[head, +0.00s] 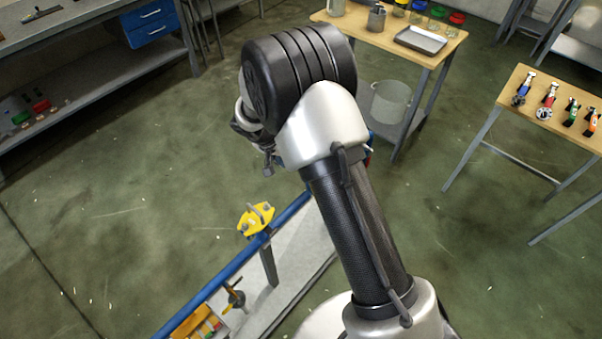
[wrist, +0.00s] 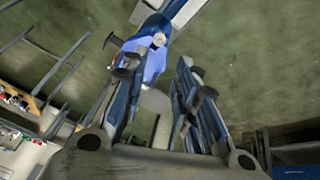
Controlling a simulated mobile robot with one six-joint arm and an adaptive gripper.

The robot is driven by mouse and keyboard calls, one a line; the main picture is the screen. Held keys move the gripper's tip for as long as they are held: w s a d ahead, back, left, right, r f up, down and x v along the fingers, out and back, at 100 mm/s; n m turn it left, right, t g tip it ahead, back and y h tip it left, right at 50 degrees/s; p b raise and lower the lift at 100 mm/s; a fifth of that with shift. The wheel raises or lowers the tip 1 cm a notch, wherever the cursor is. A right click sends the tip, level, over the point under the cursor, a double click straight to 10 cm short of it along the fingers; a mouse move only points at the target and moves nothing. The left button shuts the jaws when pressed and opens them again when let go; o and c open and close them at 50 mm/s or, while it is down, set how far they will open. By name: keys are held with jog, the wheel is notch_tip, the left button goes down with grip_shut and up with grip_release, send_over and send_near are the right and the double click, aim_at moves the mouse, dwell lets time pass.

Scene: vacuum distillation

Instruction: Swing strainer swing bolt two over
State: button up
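A blue body (wrist: 150,58), seemingly the strainer, shows in the wrist view beyond my fingertips. It has a pale round nut or bolt end (wrist: 159,40) on it and a dark bar sticking out to its left. I cannot tell which swing bolt this is. My gripper (wrist: 160,67) is open, its two fingers apart with nothing clearly held between them. The left finger overlaps the blue body in the picture; contact cannot be told. In the head view my arm hides most of the strainer and the gripper.
A wooden table (head: 447,50) with a tray (head: 421,40) and jars stands behind. Another table (head: 530,107) at right holds several coloured-handled tools. Open floor lies left.

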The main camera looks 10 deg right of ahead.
jog(key=b+x, duration=0.2)
jog(key=x, duration=1)
jog(key=shift+w+d+f, duration=0.1)
jog(key=shift+w+f, duration=0.05)
jog(key=shift+c, duration=0.6)
grip_shut()
